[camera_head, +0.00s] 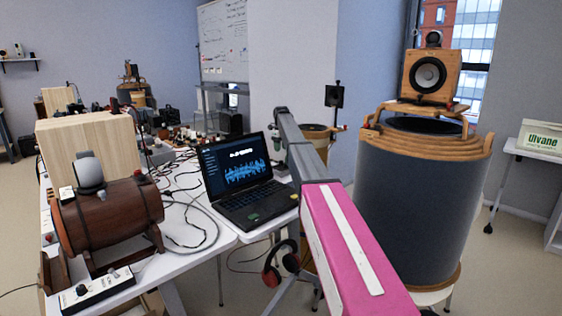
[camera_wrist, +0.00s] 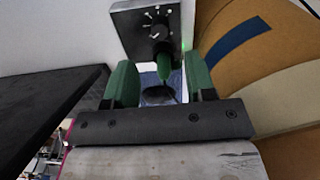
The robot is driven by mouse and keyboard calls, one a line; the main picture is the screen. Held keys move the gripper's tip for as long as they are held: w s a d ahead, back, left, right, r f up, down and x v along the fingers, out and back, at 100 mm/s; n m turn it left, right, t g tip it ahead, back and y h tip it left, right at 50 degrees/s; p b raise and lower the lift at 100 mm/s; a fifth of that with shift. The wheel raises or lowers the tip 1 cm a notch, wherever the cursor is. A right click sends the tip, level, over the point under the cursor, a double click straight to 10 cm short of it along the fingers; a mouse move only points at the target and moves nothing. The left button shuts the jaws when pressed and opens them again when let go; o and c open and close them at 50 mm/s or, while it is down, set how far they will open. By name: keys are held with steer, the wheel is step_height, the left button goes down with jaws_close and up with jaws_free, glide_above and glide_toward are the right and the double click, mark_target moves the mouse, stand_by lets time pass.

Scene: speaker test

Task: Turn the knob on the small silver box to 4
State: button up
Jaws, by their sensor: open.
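The small silver box (camera_wrist: 130,30) is at the top of the wrist view, its dial face turned to the camera. It has a black knob (camera_wrist: 158,48) with pale marks around it. I cannot read the numbers or the knob's setting. A small green light glows at the face's right edge. My gripper (camera_wrist: 160,65) is open, its green fingers left and right, just below the knob and apart from it. A narrow green piece shows between the fingers, just under the knob. In the head view my arm hides the gripper, and I cannot make out the box.
An open laptop (camera_head: 238,170) sits on the white table (camera_head: 205,235) left of my arm. A wooden barrel device (camera_head: 112,215) and loose cables are further left. A large dark drum (camera_head: 415,215) with a wooden speaker (camera_head: 430,75) on top stands at right. A black slab (camera_wrist: 40,105) edges the wrist view.

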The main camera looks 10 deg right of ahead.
mark_target(281, 163)
step_height(281, 163, down, 8)
steer(key=shift+r, duration=0.15)
steer(key=c, duration=0.9)
